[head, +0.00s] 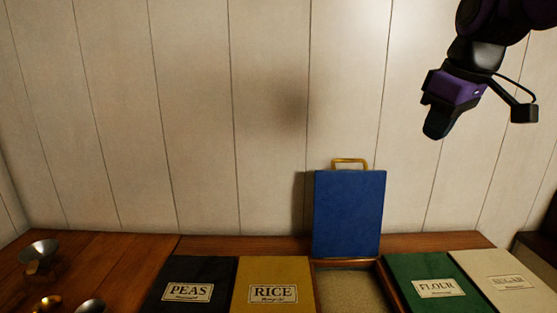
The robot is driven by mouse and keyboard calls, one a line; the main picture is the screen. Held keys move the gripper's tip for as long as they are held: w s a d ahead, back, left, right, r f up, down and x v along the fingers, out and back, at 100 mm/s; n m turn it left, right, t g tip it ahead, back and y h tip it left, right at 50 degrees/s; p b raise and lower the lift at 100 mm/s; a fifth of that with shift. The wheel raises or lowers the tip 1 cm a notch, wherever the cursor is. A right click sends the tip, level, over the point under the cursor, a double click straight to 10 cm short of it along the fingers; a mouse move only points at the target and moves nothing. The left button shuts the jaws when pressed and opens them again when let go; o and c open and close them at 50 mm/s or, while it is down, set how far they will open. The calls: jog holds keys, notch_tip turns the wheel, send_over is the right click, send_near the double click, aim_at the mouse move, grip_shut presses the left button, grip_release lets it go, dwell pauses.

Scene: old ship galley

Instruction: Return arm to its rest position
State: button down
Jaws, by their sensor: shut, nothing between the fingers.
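My gripper (437,122) hangs in the air at the upper right in the head view, in front of the plank wall. It is well above the counter and right of the raised blue lid (348,215). Its fingers are shut with nothing between them. The arm enters from the top right corner. The blue lid stands upright against the wall, with a brass handle (350,162) at its top edge. The bin (348,287) below it is open and shows a pale brown, grainy content.
Closed lids lie along the counter: black PEAS (188,280), yellow RICE (272,282), green FLOUR (434,283) and cream SUGAR (502,275). A metal funnel-like scale pan (40,252) and small brass pieces (48,303) are at the left. The air before the wall is free.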

jog(key=s+d+f+m, duration=0.1)
jog(key=s+f+m, duration=0.2)
jog(key=s, duration=0.5)
jog(key=s+d+f+m+t+h, duration=0.1)
jog(key=s+d+f+m, duration=0.1)
jog(key=s+f, duration=0.3)
jog(key=s+m, duration=0.1)
jog(key=s, duration=0.3)
jog(key=shift+d+f+m, duration=0.2)
jog(key=shift+m, duration=0.1)
jog(key=shift+a, duration=0.1)
